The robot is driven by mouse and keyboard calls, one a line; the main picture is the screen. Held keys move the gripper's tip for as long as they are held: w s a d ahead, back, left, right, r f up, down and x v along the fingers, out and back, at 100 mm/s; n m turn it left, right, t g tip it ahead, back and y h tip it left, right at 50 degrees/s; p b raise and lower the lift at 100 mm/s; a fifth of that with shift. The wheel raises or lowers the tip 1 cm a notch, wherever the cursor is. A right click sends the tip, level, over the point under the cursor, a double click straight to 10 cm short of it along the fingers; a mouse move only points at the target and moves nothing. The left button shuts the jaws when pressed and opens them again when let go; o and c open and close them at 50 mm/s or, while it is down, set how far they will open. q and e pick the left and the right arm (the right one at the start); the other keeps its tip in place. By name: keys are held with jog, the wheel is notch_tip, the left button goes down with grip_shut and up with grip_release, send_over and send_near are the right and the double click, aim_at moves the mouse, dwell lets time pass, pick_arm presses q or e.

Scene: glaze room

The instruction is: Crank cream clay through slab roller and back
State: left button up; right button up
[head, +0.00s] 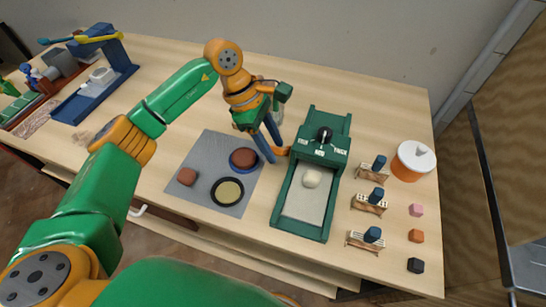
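The green slab roller (331,210) stands on the table at centre right, with a pale bed. Its roller housing has a black knob (325,134) on top and a scale reading from thin to thick. The cream clay (312,177) is a rounded lump on the bed, just in front of the housing. My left gripper (275,156) points down at the left side of the housing, its blue fingers beside a small orange part (284,151) that may be the crank handle. Whether the fingers grip it is unclear. My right gripper is out of view.
A grey mat (208,165) left of the roller holds a red-brown lump (187,176), a black-rimmed disc (227,191) and a round dark-red piece (243,158). Stamps (368,204), small coloured blocks (416,236) and an orange-white container (412,161) stand at right. Blue equipment (97,90) stands far left.

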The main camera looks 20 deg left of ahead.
pick_arm(q)
jog(key=shift+w, duration=0.25)
jog(key=shift+w+r, duration=0.35)
jog(key=shift+w, duration=0.45)
jog(key=shift+w+r, duration=0.2)
jog(key=shift+w, duration=0.45)
